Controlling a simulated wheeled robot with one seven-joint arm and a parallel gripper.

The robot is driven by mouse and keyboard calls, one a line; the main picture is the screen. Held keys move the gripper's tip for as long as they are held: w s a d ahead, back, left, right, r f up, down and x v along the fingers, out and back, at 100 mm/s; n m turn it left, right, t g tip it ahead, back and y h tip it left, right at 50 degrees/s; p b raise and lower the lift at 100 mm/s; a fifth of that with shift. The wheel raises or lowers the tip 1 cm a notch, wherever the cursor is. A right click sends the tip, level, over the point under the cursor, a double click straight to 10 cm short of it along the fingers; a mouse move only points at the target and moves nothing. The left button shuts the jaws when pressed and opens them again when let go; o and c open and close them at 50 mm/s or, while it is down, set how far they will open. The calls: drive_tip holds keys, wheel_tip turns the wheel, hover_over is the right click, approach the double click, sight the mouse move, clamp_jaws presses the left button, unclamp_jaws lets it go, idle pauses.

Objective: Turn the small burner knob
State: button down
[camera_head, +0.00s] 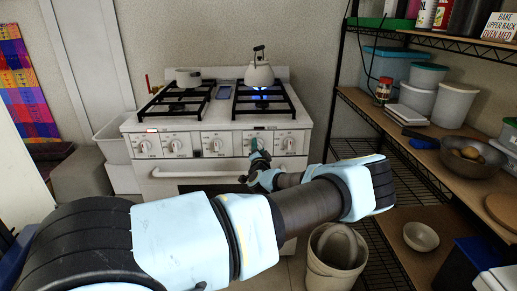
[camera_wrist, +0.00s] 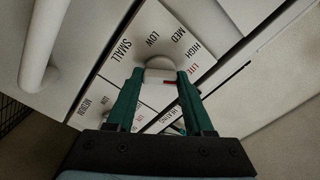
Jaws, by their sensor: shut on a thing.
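The white stove (camera_head: 216,165) stands ahead with a row of knobs on its front panel. My gripper (camera_head: 257,147) is at the panel, right of the middle. In the wrist view, its two green fingers close around a pale knob (camera_wrist: 161,63) beside the labels SMALL, LOW, MED, HIGH and LITE. A red mark shows by the knob between the fingers. In the head view my gripper mostly hides this knob. A blue flame (camera_head: 260,89) burns under the kettle (camera_head: 259,74) at the back right burner.
A pot (camera_head: 188,77) sits on the back left of the stove. The oven handle (camera_head: 200,174) runs below the knobs. A wire shelf (camera_head: 420,150) with tubs and bowls stands at right. A bin (camera_head: 335,250) is on the floor near my arm.

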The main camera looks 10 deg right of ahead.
drive_tip(key=shift+n+b, duration=2.65)
drive_tip(key=shift+n, duration=0.65)
drive_tip(key=shift+c, duration=1.4)
unclamp_jaws()
drive_tip(key=s+a+b, duration=0.2)
drive_tip(key=s, duration=0.8)
drive_tip(key=shift+s, duration=0.35)
